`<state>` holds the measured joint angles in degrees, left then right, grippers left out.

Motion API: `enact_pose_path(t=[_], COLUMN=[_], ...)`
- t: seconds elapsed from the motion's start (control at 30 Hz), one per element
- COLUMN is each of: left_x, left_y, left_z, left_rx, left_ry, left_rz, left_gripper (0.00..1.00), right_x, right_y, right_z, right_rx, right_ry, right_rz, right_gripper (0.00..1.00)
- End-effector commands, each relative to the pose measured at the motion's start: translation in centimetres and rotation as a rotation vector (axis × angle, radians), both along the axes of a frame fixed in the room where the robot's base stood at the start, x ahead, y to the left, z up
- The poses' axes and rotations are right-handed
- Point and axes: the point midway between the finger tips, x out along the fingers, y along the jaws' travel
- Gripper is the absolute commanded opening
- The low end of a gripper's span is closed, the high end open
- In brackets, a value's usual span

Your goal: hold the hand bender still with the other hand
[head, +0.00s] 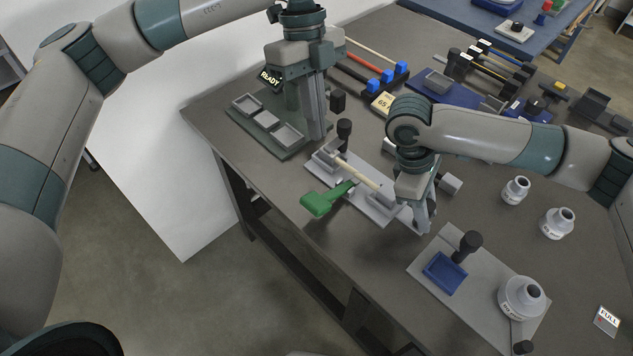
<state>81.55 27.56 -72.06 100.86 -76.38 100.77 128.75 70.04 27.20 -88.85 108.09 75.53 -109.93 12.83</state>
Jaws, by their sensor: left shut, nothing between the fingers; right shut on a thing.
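The hand bender (322,163) is a light grey plate on the table with a green handle (325,199) reaching over the front edge and a black knob at its back. A pale rod (358,173) lies along it, running toward my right gripper.
A sign reading READY (270,80) is behind my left gripper.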

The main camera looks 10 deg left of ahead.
Motion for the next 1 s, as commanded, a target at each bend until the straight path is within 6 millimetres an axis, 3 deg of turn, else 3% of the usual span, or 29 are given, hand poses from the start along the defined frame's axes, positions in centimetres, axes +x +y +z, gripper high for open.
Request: enact_pose_path(t=[0.57, 0.77, 1.0], left_x=[-0.2, -0.9, -2.0], left_y=[-0.1, -0.5, -1.1], left_z=[-0.8, -2.8, -6.7], left_rx=[0.004, 0.003, 0.003], left_ry=[0.003, 0.005, 0.006], left_rz=[-0.001, -0.002, -0.001], left_gripper=[0.0, 0.0, 0.0], right_x=[0.0, 0.0, 0.0], right_y=[0.0, 0.0, 0.0], right_z=[0.0, 0.0, 0.0], right_rx=[0.0, 0.0, 0.0], right_ry=[0.0, 0.0, 0.0], right_rz=[-0.001, -0.001, -0.001], right_gripper=[0.0, 0.0, 0.0])
